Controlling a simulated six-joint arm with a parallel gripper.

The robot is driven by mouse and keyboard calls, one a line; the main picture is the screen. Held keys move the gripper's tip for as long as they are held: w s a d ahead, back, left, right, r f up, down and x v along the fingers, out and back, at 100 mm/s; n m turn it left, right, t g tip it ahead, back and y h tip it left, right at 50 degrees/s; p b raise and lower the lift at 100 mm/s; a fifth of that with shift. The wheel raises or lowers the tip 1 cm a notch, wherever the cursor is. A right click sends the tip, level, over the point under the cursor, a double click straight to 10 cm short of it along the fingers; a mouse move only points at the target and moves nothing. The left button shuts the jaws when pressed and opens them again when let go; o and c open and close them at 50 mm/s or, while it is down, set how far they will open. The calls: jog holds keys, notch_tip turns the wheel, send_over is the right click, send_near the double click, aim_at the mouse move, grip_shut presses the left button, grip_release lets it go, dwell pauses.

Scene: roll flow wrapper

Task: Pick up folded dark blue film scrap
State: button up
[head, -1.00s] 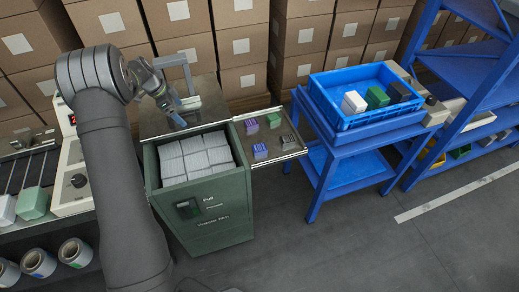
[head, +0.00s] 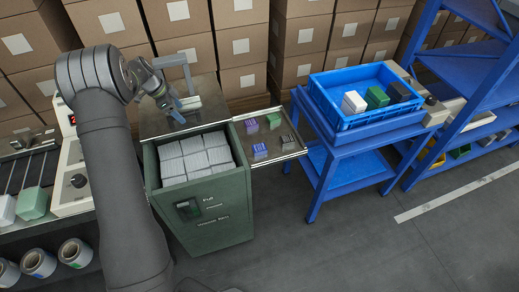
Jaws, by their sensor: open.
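My gripper (head: 170,104) points down over the metal top (head: 150,124) of the dark green cabinet, at the back left. Its jaws are open. A small blue-grey patch shows at the fingertips; I cannot tell whether it is part of the fingers or the folded dark blue film scrap. No other folded dark blue scrap can be made out. My forearm covers the area to the left of the cabinet.
The green cabinet's opening (head: 174,182) holds white blocks. A metal side tray (head: 274,141) holds several small coloured packs. A blue crate (head: 343,122) with white, green and black blocks stands on a blue table. A metal handle frame (head: 171,60) rises behind my gripper.

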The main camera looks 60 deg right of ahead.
jog(key=s+d+r+m+t+y, duration=0.15)
jog(key=s+m, duration=0.25)
jog(key=s, duration=0.5)
jog(key=s+d+r+m+t+y, duration=0.1)
jog(key=s+r+m+t, duration=0.2)
jog(key=s, duration=0.6)
jog(key=m+t+h, duration=0.2)
jog(key=m+h, duration=0.1)
jog(key=m, duration=0.8)
send_near(260, 148)
jog(key=x, duration=0.8)
jog(key=shift+w+d+f, duration=0.15)
jog(key=shift+w+f, duration=0.05)
jog(key=shift+f, duration=0.05)
jog(key=c, duration=1.1)
